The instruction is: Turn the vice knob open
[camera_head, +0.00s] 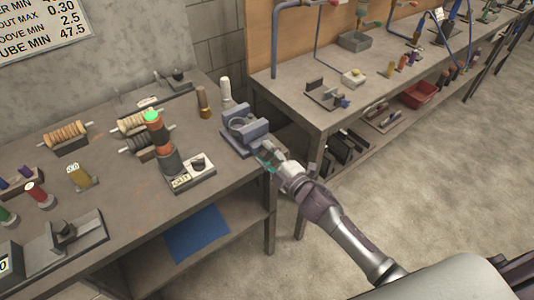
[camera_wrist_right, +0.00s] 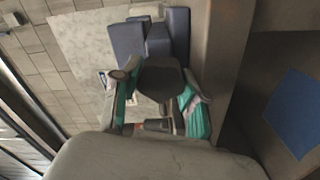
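The blue-grey vice (camera_head: 245,130) sits at the right corner of the left workbench. In the right wrist view the vice (camera_wrist_right: 127,42) is straight ahead, with a dark rounded knob (camera_wrist_right: 160,78) on its near side. My right gripper (camera_head: 268,158) is at the vice's front, over the bench edge. In the wrist view the right gripper (camera_wrist_right: 157,98) has its two teal-padded fingers apart, one on each side of the knob. A gap shows at the left finger; contact at the right finger is unclear. The knob is hidden in the head view. My left gripper is not in view.
Beside the vice on the left workbench (camera_head: 110,190) stand a signal stack light (camera_head: 161,140) with a green top, a small device (camera_head: 190,173) and bottles (camera_head: 225,92). A second bench (camera_head: 290,85) lies to the right. Open floor is in front.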

